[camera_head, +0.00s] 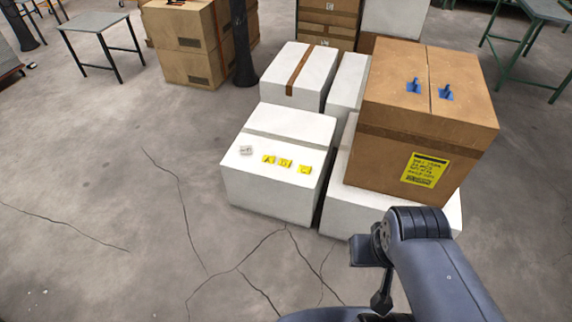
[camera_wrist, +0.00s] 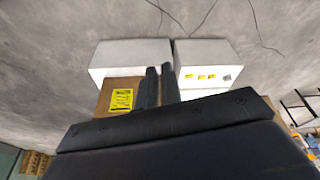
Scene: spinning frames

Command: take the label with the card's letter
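Three yellow labels lie in a row on top of a low white box (camera_head: 270,190) in the head view. The left label (camera_head: 268,160) seems to read A, the middle label (camera_head: 285,163) D, and the right label (camera_head: 305,169) perhaps C. A small pale card (camera_head: 246,150) lies left of them; its letter is too small to read. In the wrist view the labels (camera_wrist: 201,77) and the card (camera_wrist: 227,77) show upside down, beyond my fingers. My gripper (camera_wrist: 160,70) is apart from them, with two dark fingers close together. Nothing shows between them.
A tall brown carton (camera_head: 425,120) with a yellow shipping sticker (camera_head: 425,169) and blue hooks stands right of the white box. More white boxes (camera_head: 300,72) stand behind. A grey table (camera_head: 95,22) is far left. The cracked floor in front and left is clear.

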